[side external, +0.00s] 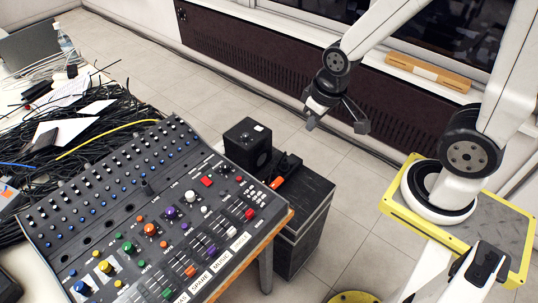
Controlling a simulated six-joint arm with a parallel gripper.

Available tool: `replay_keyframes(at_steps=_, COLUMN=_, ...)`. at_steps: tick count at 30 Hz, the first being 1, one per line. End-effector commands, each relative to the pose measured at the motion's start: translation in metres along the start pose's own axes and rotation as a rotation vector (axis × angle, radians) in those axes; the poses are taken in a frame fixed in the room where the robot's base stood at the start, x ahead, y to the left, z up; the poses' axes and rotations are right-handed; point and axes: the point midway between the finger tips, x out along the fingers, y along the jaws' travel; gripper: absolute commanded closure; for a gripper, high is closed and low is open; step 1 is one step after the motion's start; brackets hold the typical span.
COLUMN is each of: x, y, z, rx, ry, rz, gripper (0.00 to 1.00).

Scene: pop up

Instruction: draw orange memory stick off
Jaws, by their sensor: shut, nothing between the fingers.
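The orange memory stick (277,183) is a small orange bar beside a black device on top of a dark cabinet, just right of the mixing console. Its far end meets the black device; I cannot tell how deep it sits. My gripper (336,124) is shut and empty. It hangs in the air above and to the right of the stick, well apart from it, and touches nothing.
A black box (247,144) with a white top mark stands on the dark cabinet (304,199) behind the stick. The large mixing console (130,215) with knobs fills the left front. Tangled black cables (95,125) lie behind it.

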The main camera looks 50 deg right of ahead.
Motion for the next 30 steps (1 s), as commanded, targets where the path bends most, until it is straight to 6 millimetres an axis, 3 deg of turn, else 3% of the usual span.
replay_keyframes(at_steps=4, x=0.000, y=0.000, z=0.000, rx=0.000, ry=0.000, rz=0.000, gripper=1.00)
replay_keyframes(at_steps=9, x=0.001, y=0.000, z=-0.001, rx=0.014, ry=-0.002, rz=0.000, gripper=0.47)
replay_keyframes(at_steps=17, x=0.015, y=-0.003, z=-0.010, rx=0.174, ry=-0.028, rz=0.001, gripper=0.47)
replay_keyframes(at_steps=30, x=0.073, y=-0.011, z=-0.031, rx=0.751, ry=-0.112, rz=0.040, gripper=0.47)
